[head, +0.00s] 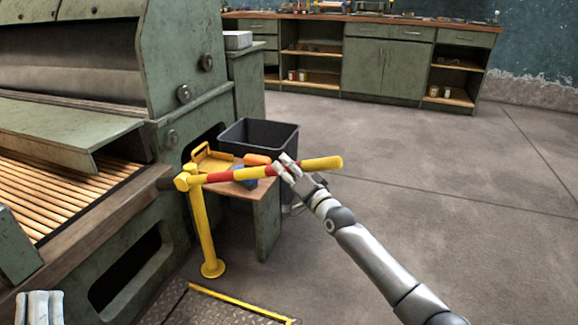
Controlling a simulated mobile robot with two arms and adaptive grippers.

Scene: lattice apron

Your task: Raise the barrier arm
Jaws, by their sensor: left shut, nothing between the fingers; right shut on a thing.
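The barrier arm (225,176) is a yellow and red bar that runs out to the right from the top of a yellow post (203,232). It lies close to level, its right end slightly higher. A dark counterweight (165,184) sits at its left end. My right gripper (287,168) is shut on the barrier arm, right of its middle, and its fingers hide part of the bar. My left gripper (40,305) is at the bottom left corner, shut and empty, apart from the barrier and partly cut off by the frame edge.
Green cabinets (375,62) line the back. Open floor (440,150) lies to the right.

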